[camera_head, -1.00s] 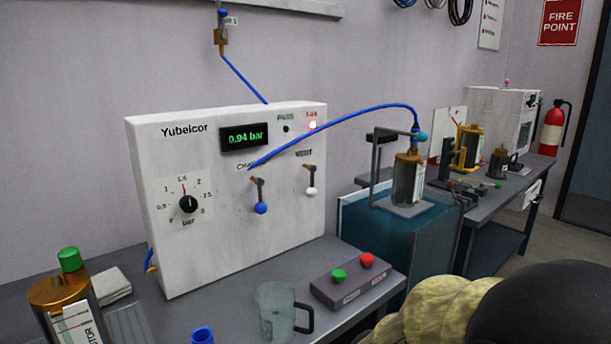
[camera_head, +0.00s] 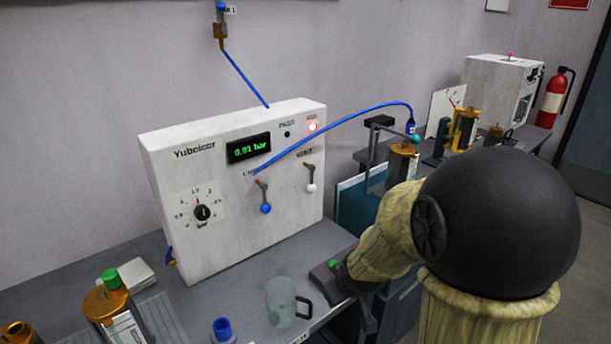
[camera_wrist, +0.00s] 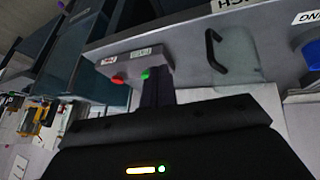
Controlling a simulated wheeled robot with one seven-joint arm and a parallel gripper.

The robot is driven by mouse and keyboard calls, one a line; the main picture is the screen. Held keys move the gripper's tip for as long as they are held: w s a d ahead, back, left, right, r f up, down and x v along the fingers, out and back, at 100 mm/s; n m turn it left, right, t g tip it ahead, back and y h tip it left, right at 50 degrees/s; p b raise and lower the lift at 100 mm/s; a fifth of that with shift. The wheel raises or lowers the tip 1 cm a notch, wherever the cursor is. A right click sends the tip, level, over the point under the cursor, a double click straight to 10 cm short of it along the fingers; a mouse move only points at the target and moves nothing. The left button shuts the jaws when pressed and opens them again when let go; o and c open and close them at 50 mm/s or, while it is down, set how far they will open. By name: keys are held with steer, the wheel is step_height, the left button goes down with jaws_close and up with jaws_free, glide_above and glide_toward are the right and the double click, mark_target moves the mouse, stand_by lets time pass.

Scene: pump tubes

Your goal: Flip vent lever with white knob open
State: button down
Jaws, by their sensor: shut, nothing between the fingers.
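The vent lever (camera_head: 309,173) is on the front of the white Yubelcor panel (camera_head: 230,225), under the VENT label. Its white knob (camera_head: 311,188) hangs straight down. Beside it on the left is a similar lever with a blue knob (camera_head: 265,208), also hanging down. My gripper (camera_head: 348,277) is low over the bench, right of the glass mug and below the vent lever, apart from it. In the wrist view my gripper (camera_wrist: 158,90) shows as dark fingers, shut and empty, near the button box. The vent lever is not visible in the wrist view.
A glass mug (camera_head: 282,302) stands on the bench left of my gripper. The button box (camera_wrist: 135,68) with green and red buttons is close to the fingers. A blue hose (camera_head: 345,122) arches from the panel toward the tank. The display (camera_head: 248,148) reads about 0.91 bar.

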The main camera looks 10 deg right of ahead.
steer(key=w+r+n+t+y, duration=0.1)
steer(key=w+r+n+t, duration=0.2)
steer(key=w, duration=0.4)
steer(key=w+r+n+t, duration=0.1)
steer(key=w+n+t, duration=0.1)
steer(key=w+n, duration=0.35)
steer(key=n+t+y, duration=0.4)
steer(key=n+t, duration=0.1)
steer(key=n, duration=0.1)
glide_toward(312, 180)
steer(key=shift+s+a+f+p, duration=0.2)
steer(key=shift+s+a+f, duration=0.2)
steer(key=shift+a+f, duration=0.25)
steer(key=shift+s+a+f+p, duration=0.15)
steer(key=shift+s+a+f, duration=0.35)
steer(key=shift+f, duration=0.25)
steer(key=x, duration=0.3)
steer(key=p+x, duration=0.1)
steer(key=x, duration=0.6)
steer(key=shift+w+r, duration=0.1)
steer(key=shift+r, duration=0.15)
